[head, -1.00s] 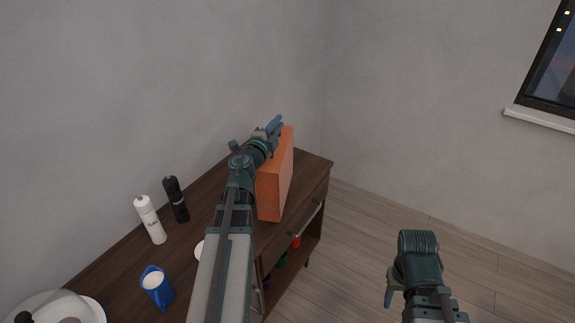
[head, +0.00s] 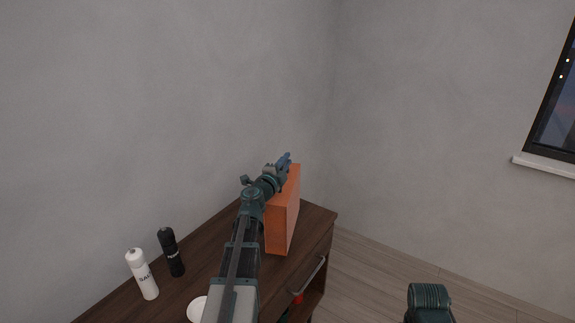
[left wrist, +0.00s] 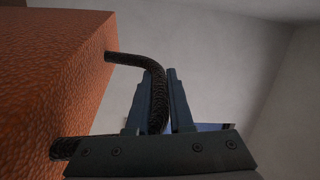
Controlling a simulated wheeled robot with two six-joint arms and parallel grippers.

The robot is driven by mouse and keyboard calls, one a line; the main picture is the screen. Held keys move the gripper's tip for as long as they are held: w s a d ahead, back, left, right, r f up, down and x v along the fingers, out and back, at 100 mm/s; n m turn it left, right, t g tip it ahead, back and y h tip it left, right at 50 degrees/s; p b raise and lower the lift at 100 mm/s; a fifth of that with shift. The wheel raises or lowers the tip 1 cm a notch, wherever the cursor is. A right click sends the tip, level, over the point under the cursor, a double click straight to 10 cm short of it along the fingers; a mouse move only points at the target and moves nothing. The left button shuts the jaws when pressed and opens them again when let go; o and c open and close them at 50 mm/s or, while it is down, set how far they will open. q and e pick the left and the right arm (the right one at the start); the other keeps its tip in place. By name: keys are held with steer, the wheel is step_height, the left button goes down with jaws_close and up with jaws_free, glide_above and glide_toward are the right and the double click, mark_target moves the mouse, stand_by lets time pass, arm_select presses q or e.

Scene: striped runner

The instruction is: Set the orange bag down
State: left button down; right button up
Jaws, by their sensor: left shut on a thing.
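The orange bag (head: 284,222) is a boxy upright shape at the far end of the dark wooden cabinet. In the left wrist view the bag (left wrist: 45,70) fills the left side, and its dark curved handle (left wrist: 158,85) passes between my left fingers. My left gripper (head: 284,162) is at the top of the bag, shut on the handle; its fingers also show in the left wrist view (left wrist: 160,105). Whether the bag's base touches the cabinet top is hard to tell. Of my right arm (head: 429,300) only a part shows at the bottom edge; its fingertips are out of view.
The cabinet top (head: 222,240) has a white salt bottle (head: 143,275), a black bottle (head: 172,254) and part of a white dish (head: 198,309) nearer me. Grey walls meet behind the cabinet. A drawer handle (head: 312,273) sticks out in front. Bare floor lies to the right.

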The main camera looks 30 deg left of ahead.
arm_select(q)
steer(key=w+a, duration=0.1)
steer(key=w, duration=0.1)
steer(key=w+a, duration=0.1)
steer(key=w, duration=0.2)
steer(key=w+a, duration=0.1)
steer(key=w, duration=0.1)
steer(key=shift+w+a+f+b, duration=0.15)
steer(key=shift+a+f+b, duration=0.15)
steer(key=shift+f, duration=0.1)
steer(key=shift+w+a, duration=0.3)
steer(key=shift+w, duration=0.4)
steer(key=shift+s+f+b, duration=0.1)
steer(key=shift+f+b, duration=1.7)
steer(key=shift+f, duration=0.15)
steer(key=c, duration=0.8)
jaws_free()
steer(key=shift+r, duration=0.2)
